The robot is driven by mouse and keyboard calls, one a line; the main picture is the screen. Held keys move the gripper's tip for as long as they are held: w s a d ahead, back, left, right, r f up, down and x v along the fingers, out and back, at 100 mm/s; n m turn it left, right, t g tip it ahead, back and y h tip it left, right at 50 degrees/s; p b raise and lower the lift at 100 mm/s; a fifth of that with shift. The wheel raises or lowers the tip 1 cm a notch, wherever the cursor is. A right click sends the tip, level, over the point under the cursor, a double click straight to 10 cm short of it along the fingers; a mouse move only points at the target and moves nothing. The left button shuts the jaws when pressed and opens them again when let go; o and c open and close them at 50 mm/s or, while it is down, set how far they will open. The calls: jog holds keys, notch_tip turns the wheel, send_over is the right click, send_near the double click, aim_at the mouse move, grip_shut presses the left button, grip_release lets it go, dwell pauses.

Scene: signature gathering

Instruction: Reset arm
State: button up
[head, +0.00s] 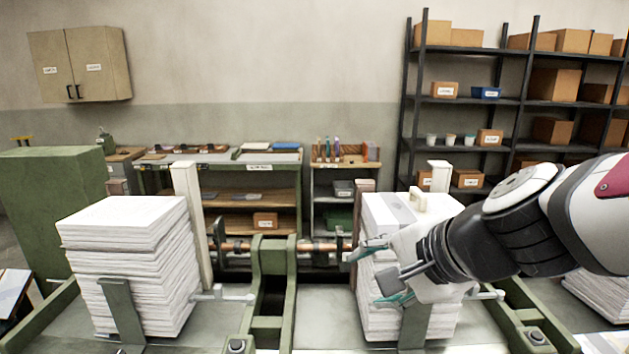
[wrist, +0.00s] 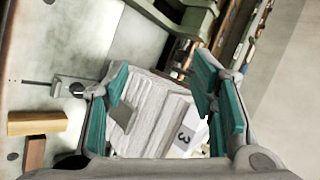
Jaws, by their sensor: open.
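My gripper (head: 378,272) is open, with teal pads on its fingers, at the right of the head view. It is in front of the right paper stack (head: 384,325) and hides part of it. In the wrist view my gripper (wrist: 162,90) has its two fingers spread apart with nothing held between them. I cannot tell whether a finger touches the stack. My arm reaches in from the right edge of the head view.
A left paper stack (head: 128,270) stands on the green frame, with a pale upright post (head: 190,215) beside it. A green central bracket (head: 270,255) separates the two stacks. Shelves (head: 500,102) with boxes and a workbench (head: 275,160) stand behind. A green cabinet (head: 55,210) is at left.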

jog(key=s+d+r+n+g+h, duration=0.1)
jog(key=s+d+n+h, duration=0.3)
jog(key=s+d+n, duration=0.6)
jog(key=shift+s+n+g+h, duration=0.3)
jog(key=shift+s+n+g, duration=0.3)
jog(key=shift+s+n, duration=0.45)
jog(key=shift+s+r, duration=0.1)
